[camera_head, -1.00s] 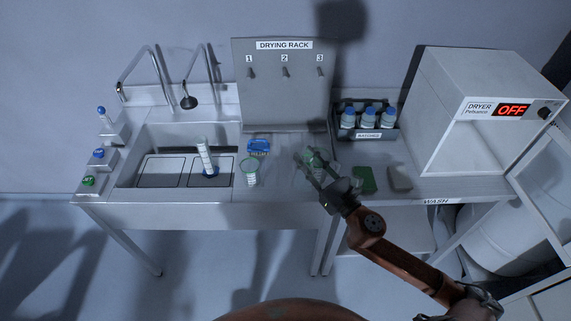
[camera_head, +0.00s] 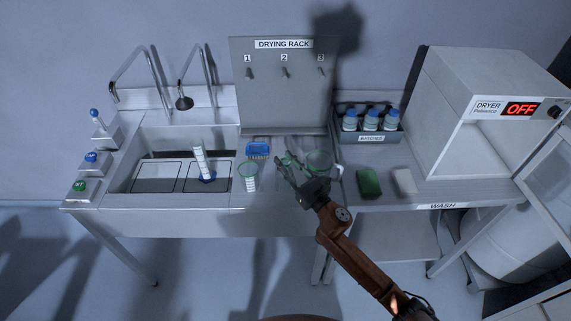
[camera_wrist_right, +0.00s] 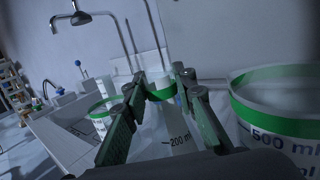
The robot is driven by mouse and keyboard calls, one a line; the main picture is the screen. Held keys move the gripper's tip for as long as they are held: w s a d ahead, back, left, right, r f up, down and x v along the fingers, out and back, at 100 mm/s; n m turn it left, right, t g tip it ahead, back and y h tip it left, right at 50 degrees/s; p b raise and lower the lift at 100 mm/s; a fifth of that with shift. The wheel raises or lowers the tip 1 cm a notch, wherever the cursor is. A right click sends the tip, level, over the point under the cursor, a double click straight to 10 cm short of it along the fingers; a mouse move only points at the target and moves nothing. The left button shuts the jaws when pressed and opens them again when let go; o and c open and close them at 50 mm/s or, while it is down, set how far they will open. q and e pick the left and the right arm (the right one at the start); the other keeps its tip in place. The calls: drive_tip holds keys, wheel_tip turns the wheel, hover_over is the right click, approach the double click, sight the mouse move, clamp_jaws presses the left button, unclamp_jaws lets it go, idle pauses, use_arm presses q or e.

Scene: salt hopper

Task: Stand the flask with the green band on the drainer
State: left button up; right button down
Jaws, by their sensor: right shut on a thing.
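The flask with the green band (camera_wrist_right: 177,132), clear and marked 200 ml, is between the fingers of my right gripper (camera_wrist_right: 165,92) in the right wrist view. The right gripper (camera_head: 285,164) is shut on its banded neck. In the head view the gripper hides most of the flask, and I cannot tell whether its base touches the worktop. The steel worktop (camera_head: 270,198) lies right of the sink, in front of the drying rack board (camera_head: 284,98); no separate drainer stands out clearly. My left gripper is not in view.
A large green-rimmed 500 ml beaker (camera_head: 320,163) stands close right of the gripper. A smaller green-rimmed beaker (camera_head: 249,177) and a blue item (camera_head: 258,150) are left. A bottle crate (camera_head: 371,138) and green sponge (camera_head: 369,183) lie right.

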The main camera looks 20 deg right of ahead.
drive_tip(key=shift+f, duration=0.2)
drive_tip(key=shift+f, duration=0.15)
drive_tip(key=c, duration=1.6)
unclamp_jaws()
drive_tip(key=shift+s+d+r, duration=0.1)
drive_tip(key=shift+r, duration=0.1)
drive_tip(key=v, duration=1.1)
drive_tip(key=shift+s+d+f, duration=0.2)
drive_tip(key=shift+s, duration=0.15)
